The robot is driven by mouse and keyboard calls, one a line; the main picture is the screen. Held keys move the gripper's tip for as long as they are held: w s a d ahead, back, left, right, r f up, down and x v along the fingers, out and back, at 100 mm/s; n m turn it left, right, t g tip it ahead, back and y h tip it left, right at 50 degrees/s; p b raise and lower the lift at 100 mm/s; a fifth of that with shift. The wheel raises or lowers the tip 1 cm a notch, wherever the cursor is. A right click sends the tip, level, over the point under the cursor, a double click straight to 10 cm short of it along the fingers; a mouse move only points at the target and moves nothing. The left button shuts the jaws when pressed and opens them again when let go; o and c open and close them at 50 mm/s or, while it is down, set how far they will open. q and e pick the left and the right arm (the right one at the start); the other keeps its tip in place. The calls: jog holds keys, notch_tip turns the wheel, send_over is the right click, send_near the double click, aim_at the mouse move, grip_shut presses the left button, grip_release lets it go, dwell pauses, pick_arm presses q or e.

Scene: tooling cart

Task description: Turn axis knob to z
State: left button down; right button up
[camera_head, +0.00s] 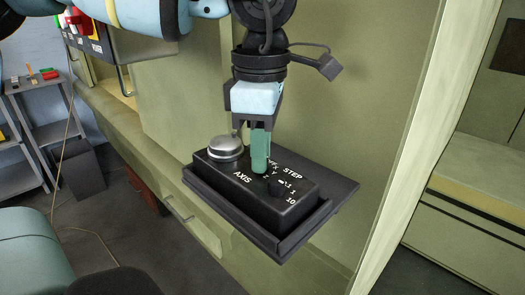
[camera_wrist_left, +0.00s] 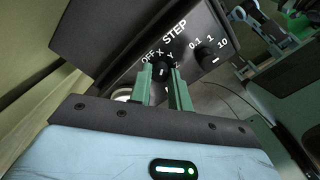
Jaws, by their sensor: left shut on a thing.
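A black control box (camera_head: 290,212) sits on a dark tray-like shelf on the machine's side. It carries white AXIS and STEP labels. My left gripper (camera_head: 261,165) comes down from above, its green fingers shut on the axis knob. In the left wrist view the dark axis knob (camera_wrist_left: 161,71) sits between the two fingertips (camera_wrist_left: 163,78), with OFF, X and Y printed around it. A light mark shows on the knob, but I cannot tell for sure which letter it points to. The fingers hide the knob in the head view. My right gripper is in neither view.
The step knob (camera_wrist_left: 207,56) stands close beside the axis knob, near 0.1, 1 and 10. A silver round dial (camera_head: 226,147) is on the box's left end. The shelf (camera_head: 335,187) has a raised edge. A grey rack (camera_head: 42,115) stands far left.

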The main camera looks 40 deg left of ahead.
pick_arm(q)
jog(key=m, duration=0.6)
jog(key=shift+b, duration=0.3)
jog(key=m, duration=0.6)
jog(key=shift+m, duration=0.4)
jog(key=c, duration=1.3)
grip_release()
notch_tip(320, 180, up, 7)
jog(key=shift+r+p, duration=0.1)
jog(key=shift+p, duration=0.2)
jog(key=shift+r, duration=0.35)
